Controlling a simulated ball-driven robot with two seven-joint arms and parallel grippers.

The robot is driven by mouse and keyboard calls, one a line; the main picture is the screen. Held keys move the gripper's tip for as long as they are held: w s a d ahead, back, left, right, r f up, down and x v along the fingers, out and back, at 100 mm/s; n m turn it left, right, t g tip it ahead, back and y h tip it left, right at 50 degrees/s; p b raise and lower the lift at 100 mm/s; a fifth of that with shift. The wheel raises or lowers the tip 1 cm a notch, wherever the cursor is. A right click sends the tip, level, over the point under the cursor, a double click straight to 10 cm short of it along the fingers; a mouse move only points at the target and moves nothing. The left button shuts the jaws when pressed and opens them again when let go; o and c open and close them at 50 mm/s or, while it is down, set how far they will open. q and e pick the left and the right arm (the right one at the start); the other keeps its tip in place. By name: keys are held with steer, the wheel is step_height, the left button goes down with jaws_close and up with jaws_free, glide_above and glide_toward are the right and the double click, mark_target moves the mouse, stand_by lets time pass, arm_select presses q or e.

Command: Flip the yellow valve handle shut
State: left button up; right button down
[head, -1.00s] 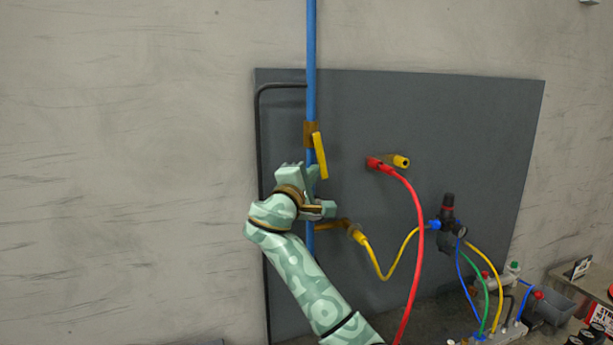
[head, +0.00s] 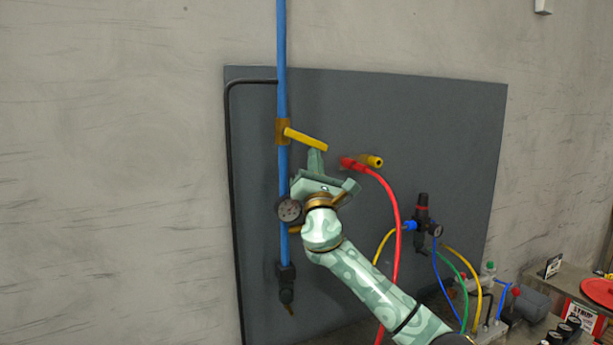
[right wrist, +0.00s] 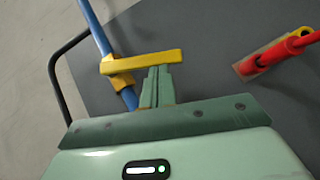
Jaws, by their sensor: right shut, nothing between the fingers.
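The yellow valve handle (head: 306,139) juts out to the right from the brass valve body (head: 283,132) on the vertical blue pipe (head: 282,60). It lies across the pipe's line, its free end tilted somewhat down in the head view. It also shows in the right wrist view as a yellow bar (right wrist: 145,62). My right gripper (head: 316,158) is shut and empty, just below the handle's outer part. In the right wrist view its closed fingertips (right wrist: 157,72) are right at the handle's lower edge; I cannot tell whether they touch. My left gripper is not in view.
A red hose plug (head: 349,163) and a yellow fitting (head: 370,161) sit just right of my right gripper. A gauge (head: 290,210) is on the pipe beside my wrist. A regulator (head: 423,212) with coloured hoses stands further right. The panel (head: 400,110) above is clear.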

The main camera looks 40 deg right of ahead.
steer(key=n+t+y, duration=0.1)
steer(key=n+y, duration=0.1)
steer(key=d+r+n+t+y+b, duration=0.1)
steer(key=n, duration=0.1)
steer(key=n+t+y, duration=0.1)
steer(key=n+y, duration=0.1)
steer(key=shift+s+d+r+n+y+b, duration=0.2)
steer(key=shift+r+n+y+b, duration=0.1)
steer(key=shift+n, duration=0.1)
steer(key=shift+d+r+b, duration=0.2)
steer(key=shift+r+b, duration=0.1)
steer(key=shift+r, duration=0.3)
steer(key=b, duration=0.6)
glide_toward(323, 147)
step_height(323, 147, down, 4)
steer(key=shift+s+a, duration=0.25)
steer(key=shift+s, duration=0.4)
